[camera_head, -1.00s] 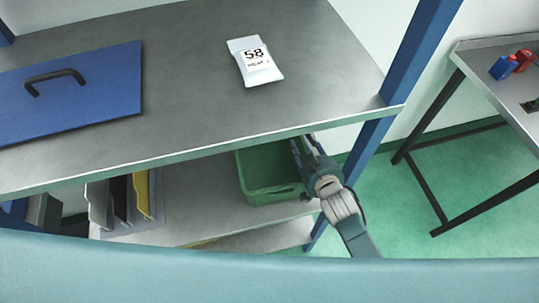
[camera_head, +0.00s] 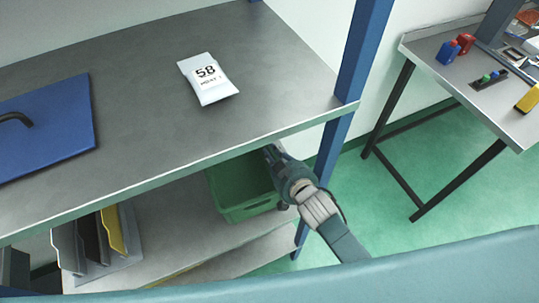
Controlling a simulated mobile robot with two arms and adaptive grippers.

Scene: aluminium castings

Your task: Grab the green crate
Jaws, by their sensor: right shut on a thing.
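The green crate (camera_head: 240,190) stands on the lower shelf, partly hidden under the upper shelf's front edge. Its front wall and part of its inside show. My right gripper (camera_head: 273,155) reaches in from the lower right and is shut on the crate's right side wall. The shelf edge and the wrist hide part of the fingertips. My left gripper is not in this view.
The grey upper shelf (camera_head: 150,110) hangs over the crate, and a blue post (camera_head: 335,140) stands just right of my arm. Upright dividers (camera_head: 90,240) stand to the left on the lower shelf. A metal table (camera_head: 440,85) stands at the right, with open green floor before it.

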